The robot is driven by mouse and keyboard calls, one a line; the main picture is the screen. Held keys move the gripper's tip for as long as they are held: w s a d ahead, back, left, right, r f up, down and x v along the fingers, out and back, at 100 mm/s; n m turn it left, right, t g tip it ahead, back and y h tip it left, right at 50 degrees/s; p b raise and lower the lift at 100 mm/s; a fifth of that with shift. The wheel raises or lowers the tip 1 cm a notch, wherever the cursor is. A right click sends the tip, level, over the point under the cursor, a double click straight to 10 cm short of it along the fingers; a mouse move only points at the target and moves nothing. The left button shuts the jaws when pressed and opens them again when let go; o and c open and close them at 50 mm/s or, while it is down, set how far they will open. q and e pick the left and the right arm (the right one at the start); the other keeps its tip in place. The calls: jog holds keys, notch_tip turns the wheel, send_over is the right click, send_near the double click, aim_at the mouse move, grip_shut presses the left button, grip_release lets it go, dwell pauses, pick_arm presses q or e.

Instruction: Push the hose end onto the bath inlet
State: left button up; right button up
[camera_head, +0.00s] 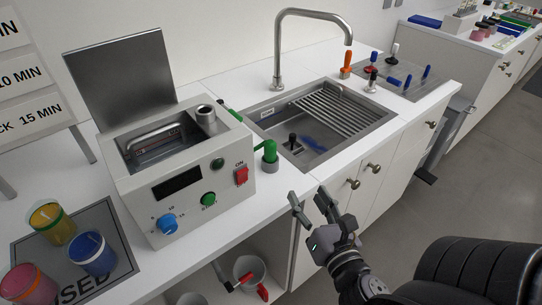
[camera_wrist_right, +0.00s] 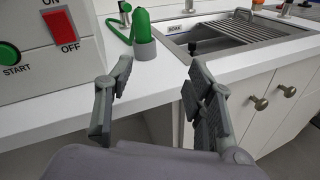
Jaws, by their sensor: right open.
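The bath (camera_head: 180,170) is a light grey box with its lid raised, on the counter. A short grey metal pipe stub (camera_head: 205,114) stands on its top right corner; I cannot tell whether it is the inlet. The green hose end (camera_head: 270,150) stands upright in a grey collar (camera_head: 268,166) beside the bath's right side. The hose end also shows in the right wrist view (camera_wrist_right: 142,25), beyond and slightly left of the middle of the jaws. My right gripper (camera_head: 308,194) is open and empty in front of the counter edge, apart from the hose end. My left gripper is out of view.
A sink (camera_head: 375,112) with a drain rack and tap (camera_head: 278,60) lies right of the hose. Red, blue and yellow jars (camera_head: 92,254) stand at the front left. Drawer knobs project from the cabinet front.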

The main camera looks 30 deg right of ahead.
jog(key=a+r+n+t+y, duration=0.1)
jog(key=a+r+n, duration=0.1)
jog(key=n, duration=0.2)
jog(key=p, duration=0.2)
send_near(273, 152)
jog(key=shift+n, duration=0.3)
jog(key=w, duration=0.2)
jog(key=w+d, duration=0.1)
jog(key=w, duration=0.2)
jog(key=shift+w+r, duration=0.15)
jog(key=shift+w+d, duration=0.15)
jog(key=shift+w, duration=0.25)
jog(key=w, duration=0.1)
jog(key=w+p, duration=0.1)
jog(key=w, duration=0.3)
jog(key=shift+d+f, duration=0.25)
jog(key=shift+d, duration=0.1)
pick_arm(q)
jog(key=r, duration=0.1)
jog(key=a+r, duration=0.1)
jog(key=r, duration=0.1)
pick_arm(e)
jog(key=shift+s, duration=0.1)
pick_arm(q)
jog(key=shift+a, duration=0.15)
pick_arm(e)
grip_shut()
